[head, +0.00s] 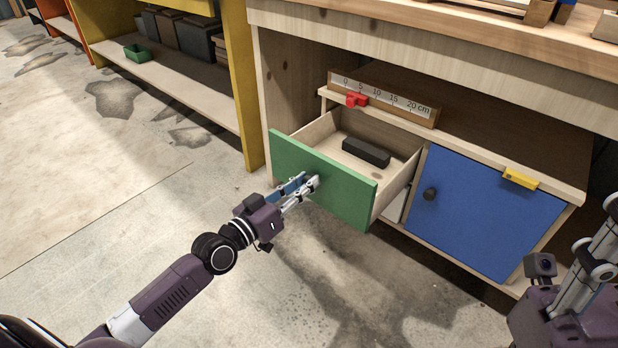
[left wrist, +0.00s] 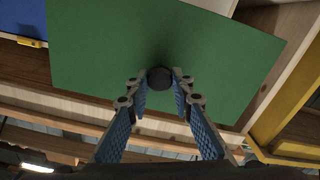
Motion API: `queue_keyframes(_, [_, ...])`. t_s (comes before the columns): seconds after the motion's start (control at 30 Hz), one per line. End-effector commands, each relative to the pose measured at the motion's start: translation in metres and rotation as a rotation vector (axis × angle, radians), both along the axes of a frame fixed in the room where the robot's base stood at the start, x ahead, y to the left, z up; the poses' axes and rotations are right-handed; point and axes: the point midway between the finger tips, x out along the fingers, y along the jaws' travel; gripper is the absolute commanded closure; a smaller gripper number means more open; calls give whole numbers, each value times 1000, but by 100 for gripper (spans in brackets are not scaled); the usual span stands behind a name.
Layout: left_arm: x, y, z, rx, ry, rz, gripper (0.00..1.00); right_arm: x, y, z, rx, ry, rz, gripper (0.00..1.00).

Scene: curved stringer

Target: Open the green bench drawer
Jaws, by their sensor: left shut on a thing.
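The green bench drawer (head: 320,178) is pulled partway out of the wooden bench, and its inside shows. A black block (head: 366,152) lies in it. My left gripper (head: 312,182) is at the middle of the green front. In the left wrist view the green front (left wrist: 110,50) fills much of the picture, and a round dark knob (left wrist: 159,78) sits between the fingertips of my left gripper (left wrist: 160,82), which are shut on it. In the head view the fingers hide the knob. My right gripper (head: 590,262) shows only in part at the right edge; its fingertips are not clear.
A blue door (head: 482,215) with a dark knob (head: 430,194) is right of the drawer. A ruler board (head: 385,97) with a red slider (head: 357,100) stands on the shelf above. A yellow shelf unit (head: 243,80) stands to the left. The floor before the drawer is clear.

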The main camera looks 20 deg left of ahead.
Motion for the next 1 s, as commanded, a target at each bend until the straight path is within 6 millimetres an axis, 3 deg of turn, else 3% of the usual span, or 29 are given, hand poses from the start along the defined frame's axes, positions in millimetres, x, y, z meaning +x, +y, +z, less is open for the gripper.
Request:
queue_keyframes(0.47, [-2,1,1,-1,-3,1,100,0,0,-1,-3,1,0,60])
queue_keyframes(0.5, [-2,1,1,-1,-3,1,77,0,0,-1,-2,0,0,60])
queue_keyframes(0.63, [-2,1,1,-1,-3,1,62,0,0,0,-2,0,0,60])
queue_keyframes(1.0, [-6,2,0,1,0,0,60,-1,0,1,-2,-4,-1,60])
